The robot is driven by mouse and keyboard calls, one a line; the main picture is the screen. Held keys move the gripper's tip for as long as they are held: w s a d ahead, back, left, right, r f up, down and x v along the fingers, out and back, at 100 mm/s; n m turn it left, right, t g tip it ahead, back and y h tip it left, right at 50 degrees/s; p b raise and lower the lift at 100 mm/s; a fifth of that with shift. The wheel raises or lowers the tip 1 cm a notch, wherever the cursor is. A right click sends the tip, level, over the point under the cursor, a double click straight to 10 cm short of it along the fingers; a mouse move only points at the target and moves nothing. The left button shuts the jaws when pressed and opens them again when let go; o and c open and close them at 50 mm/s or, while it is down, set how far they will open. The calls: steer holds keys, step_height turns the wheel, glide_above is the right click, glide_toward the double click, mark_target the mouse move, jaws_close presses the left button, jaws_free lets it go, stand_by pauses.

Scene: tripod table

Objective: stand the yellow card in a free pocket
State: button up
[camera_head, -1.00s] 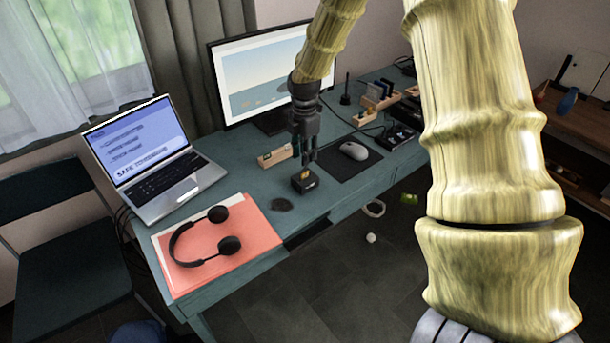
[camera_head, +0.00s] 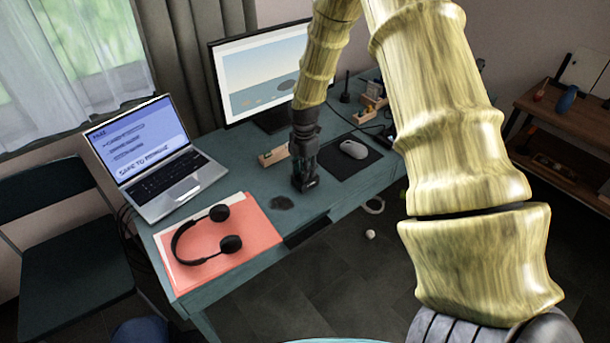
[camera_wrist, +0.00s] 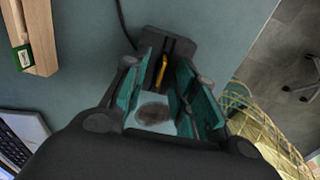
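The yellow card (camera_wrist: 161,72) stands upright in a slot of a small black holder (camera_wrist: 172,48), and only its narrow edge shows in the wrist view. My gripper (camera_wrist: 168,78) is open, with teal-lined fingers on either side of the card; I cannot tell whether they touch it. In the head view my gripper (camera_head: 304,180) is down at the black holder, which it mostly hides. A wooden block (camera_head: 273,156) stands just behind and left of it. The wrist view shows this block (camera_wrist: 42,40) with a green card (camera_wrist: 24,58); its pockets are not clear.
A dark round patch (camera_head: 282,202) lies on the desk (camera_head: 325,190) in front of my gripper. A mouse (camera_head: 353,149) on a black mat is to the right. The monitor (camera_head: 262,75) stands behind. Headphones (camera_head: 231,243) and the laptop (camera_head: 160,175) are left.

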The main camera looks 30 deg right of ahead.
jaws_close()
steer(key=shift+r, duration=0.15)
stand_by(0.4)
